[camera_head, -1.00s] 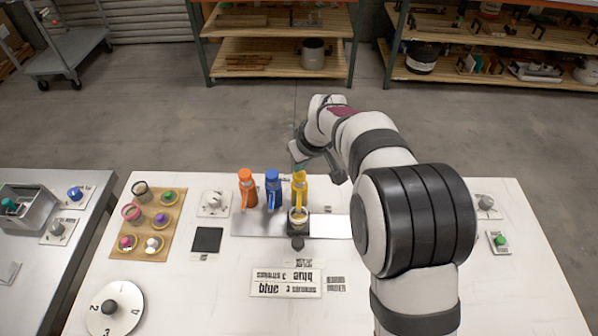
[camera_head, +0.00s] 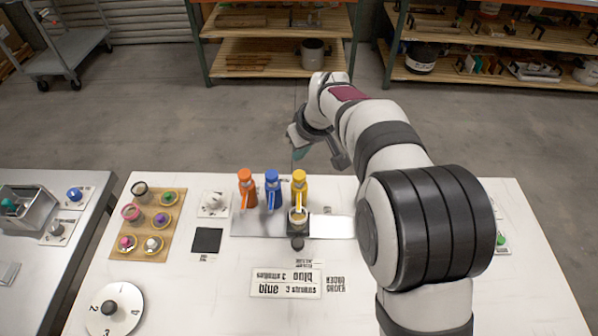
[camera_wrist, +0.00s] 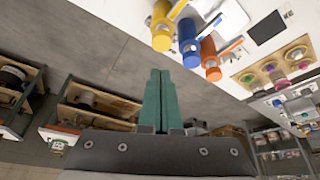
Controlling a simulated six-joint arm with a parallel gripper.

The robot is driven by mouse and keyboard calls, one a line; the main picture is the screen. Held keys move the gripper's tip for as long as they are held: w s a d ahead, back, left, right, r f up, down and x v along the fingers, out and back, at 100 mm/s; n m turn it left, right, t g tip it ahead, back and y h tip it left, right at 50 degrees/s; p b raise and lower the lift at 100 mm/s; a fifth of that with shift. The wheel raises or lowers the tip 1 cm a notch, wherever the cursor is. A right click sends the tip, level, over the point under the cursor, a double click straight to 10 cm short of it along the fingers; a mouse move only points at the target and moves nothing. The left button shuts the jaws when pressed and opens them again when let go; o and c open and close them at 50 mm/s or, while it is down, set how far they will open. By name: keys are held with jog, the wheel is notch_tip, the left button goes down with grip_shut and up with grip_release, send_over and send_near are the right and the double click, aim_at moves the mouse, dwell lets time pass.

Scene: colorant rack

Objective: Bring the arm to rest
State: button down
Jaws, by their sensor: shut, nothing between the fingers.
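My gripper (camera_head: 300,153) is raised in the air beyond the table's far edge, behind the colorant bottles and apart from them. In the wrist view its green fingers (camera_wrist: 160,100) lie together with nothing between them. The orange bottle (camera_head: 246,186), blue bottle (camera_head: 272,187) and yellow bottle (camera_head: 299,184) stand upright in a row. A cup (camera_head: 298,217) sits on a dark stand in front of the yellow bottle. My arm reaches up over the right side of the table and hides part of it.
The white table (camera_head: 180,300) holds a wooden tray (camera_head: 127,248) of small pots, a dark square pad (camera_head: 207,240), a numbered dial (camera_head: 113,308) and an order sign (camera_head: 286,283). Shelves (camera_head: 275,50) stand beyond open floor. A metal bin (camera_head: 32,208) is at left.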

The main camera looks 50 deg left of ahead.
jog(key=w+d+r+m+h, duration=0.1)
jog(key=d+r+m, duration=0.2)
jog(key=d, duration=0.4)
jog(key=w+d+r+m, duration=0.2)
jog(key=d, duration=0.6)
jog(key=s+d+r+m+h, duration=0.1)
jog(key=s+d+m, duration=0.2)
jog(key=d, duration=0.5)
jog(key=s+d+r+m, duration=0.2)
jog(key=s+d+m, duration=0.15)
jog(key=d, duration=0.55)
jog(key=s+d+f+m+g, duration=0.1)
jog(key=s+d+f+m, duration=0.2)
jog(key=s+d+m, duration=0.6)
jog(key=s+d, duration=0.1)
jog(key=s, duration=0.4)
jog(key=shift+s+d+f+h, duration=0.3)
jog(key=shift+s+d+f, duration=0.05)
jog(key=shift+d, duration=0.05)
